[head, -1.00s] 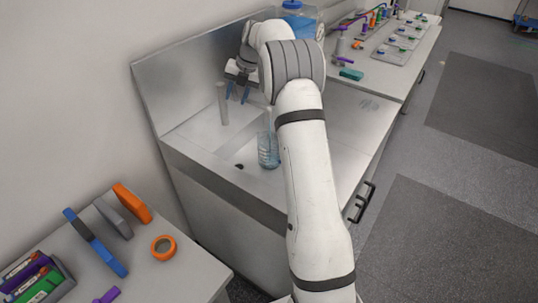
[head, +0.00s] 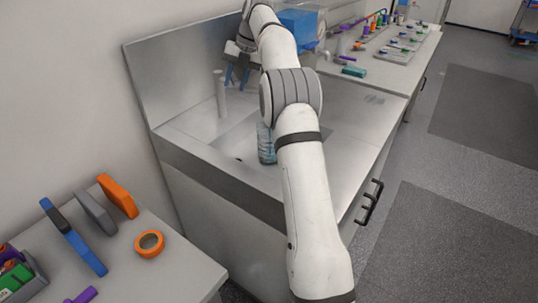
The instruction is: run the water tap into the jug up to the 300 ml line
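The clear bluish jug (head: 266,145) stands upright in the metal sink. My arm covers its right side, and its markings and water level cannot be read. A pale upright post (head: 221,95) stands behind and left of the jug; I cannot tell whether it is part of the tap. No tap spout or handle shows clearly, and my arm hides part of that area. My gripper (head: 237,78) is behind and above the jug, just right of the post's top. Its two blue fingers are apart, with nothing visible between them.
A blue container (head: 300,24) stands behind my arm. A bench (head: 385,70) with racks and small items runs beyond the sink. At front left, a table (head: 170,275) holds an orange tape roll (head: 150,243) and several upright panels. The floor at right is clear.

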